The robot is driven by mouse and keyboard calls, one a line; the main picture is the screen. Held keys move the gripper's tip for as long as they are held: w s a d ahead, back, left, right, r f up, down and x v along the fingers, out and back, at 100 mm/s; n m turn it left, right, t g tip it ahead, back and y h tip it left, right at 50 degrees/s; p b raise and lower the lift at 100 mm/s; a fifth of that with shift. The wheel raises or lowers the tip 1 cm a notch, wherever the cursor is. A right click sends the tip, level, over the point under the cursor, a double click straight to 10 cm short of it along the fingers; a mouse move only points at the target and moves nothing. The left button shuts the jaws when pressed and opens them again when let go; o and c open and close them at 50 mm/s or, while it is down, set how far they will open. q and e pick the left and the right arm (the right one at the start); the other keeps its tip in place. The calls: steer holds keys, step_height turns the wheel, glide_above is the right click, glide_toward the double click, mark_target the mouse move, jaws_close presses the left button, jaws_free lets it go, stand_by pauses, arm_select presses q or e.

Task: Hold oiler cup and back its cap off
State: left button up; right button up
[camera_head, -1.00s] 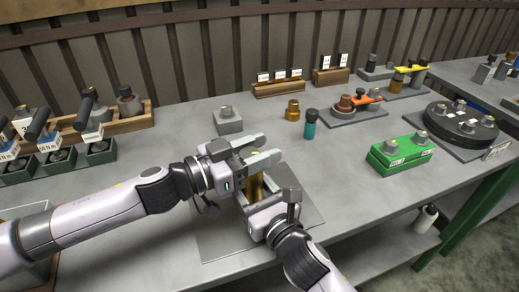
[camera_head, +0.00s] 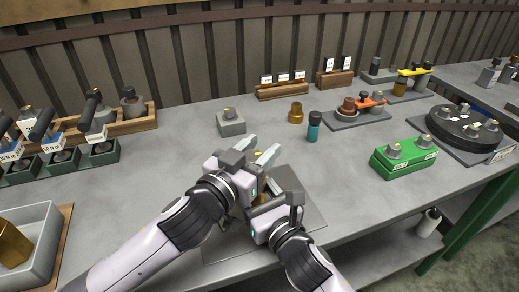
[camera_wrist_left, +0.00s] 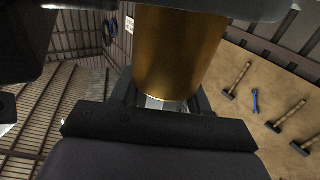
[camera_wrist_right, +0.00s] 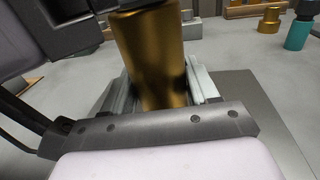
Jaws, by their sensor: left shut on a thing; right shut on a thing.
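The oiler cup is a brass cylinder (camera_wrist_right: 150,55) between my two grippers over the grey mat (camera_head: 305,205). It also shows large in the left wrist view (camera_wrist_left: 180,50). My left gripper (camera_head: 258,152) is on the upper side, its fingers pointing away and to the right, shut on the cap end. A small yellow spot shows between its fingers. My right gripper (camera_wrist_right: 160,95) is lower and nearer, shut on the cup's body. In the head view the grippers hide most of the cup. The thread and any gap at the cap cannot be seen.
A brass fitting (camera_head: 296,112) and a teal bottle (camera_head: 314,127) stand behind the mat. A grey block (camera_head: 231,122) stands behind my left gripper. A green box (camera_head: 403,158) is at right. A grey bin (camera_head: 48,235) holding a brass part is at front left.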

arm_select(q)
steer(key=shift+r, duration=0.1)
steer(key=o, duration=1)
steer(key=v, duration=1.2)
